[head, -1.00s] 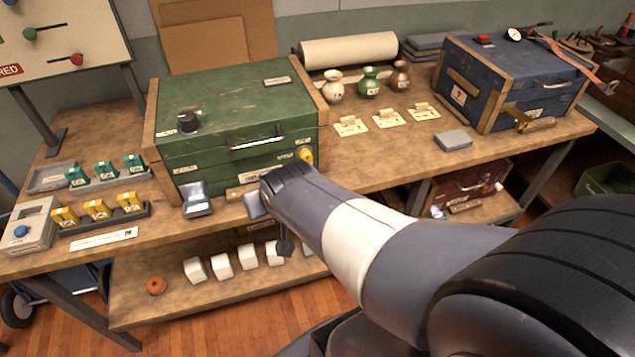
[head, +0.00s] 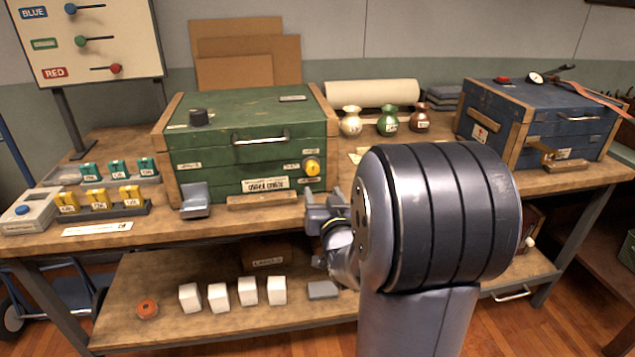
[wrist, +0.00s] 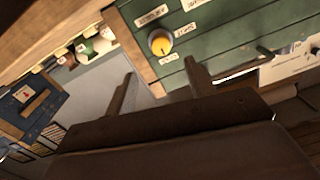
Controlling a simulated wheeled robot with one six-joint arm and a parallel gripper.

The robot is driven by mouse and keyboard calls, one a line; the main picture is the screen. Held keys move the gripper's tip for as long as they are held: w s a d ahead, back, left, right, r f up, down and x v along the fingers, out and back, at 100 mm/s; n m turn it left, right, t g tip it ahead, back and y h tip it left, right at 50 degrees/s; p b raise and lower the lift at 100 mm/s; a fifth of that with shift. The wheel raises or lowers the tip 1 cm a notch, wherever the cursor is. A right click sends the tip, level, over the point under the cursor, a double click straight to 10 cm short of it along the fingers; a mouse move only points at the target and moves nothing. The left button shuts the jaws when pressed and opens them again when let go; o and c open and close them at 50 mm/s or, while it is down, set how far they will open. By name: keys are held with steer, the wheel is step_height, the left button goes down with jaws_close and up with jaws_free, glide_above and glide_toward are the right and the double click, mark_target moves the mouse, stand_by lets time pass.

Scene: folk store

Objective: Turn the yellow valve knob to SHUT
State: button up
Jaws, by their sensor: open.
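The yellow valve knob (head: 313,167) sits on the right of the green chest's (head: 222,163) front face. In the wrist view the yellow knob (wrist: 160,42) has small labels around it, too blurred to read. My gripper (head: 325,205) is in front of the chest's right end, below and right of the knob. In the wrist view my gripper (wrist: 158,78) has its two fingers apart with nothing between them. The knob lies beyond the fingertips, not touched. Which way the knob points is not clear.
A blue chest (head: 520,125) stands right on the bench, with several small vases (head: 388,120) between the chests. A grey stand (head: 195,205) and a wooden bar (head: 262,198) lie before the green chest. White blocks (head: 219,297) are on the lower shelf.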

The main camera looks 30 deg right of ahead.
mark_target(313, 172)
steer(key=x, duration=0.9)
steer(key=shift+w+d, duration=0.1)
steer(key=shift+w, duration=0.3)
steer(key=c, duration=1)
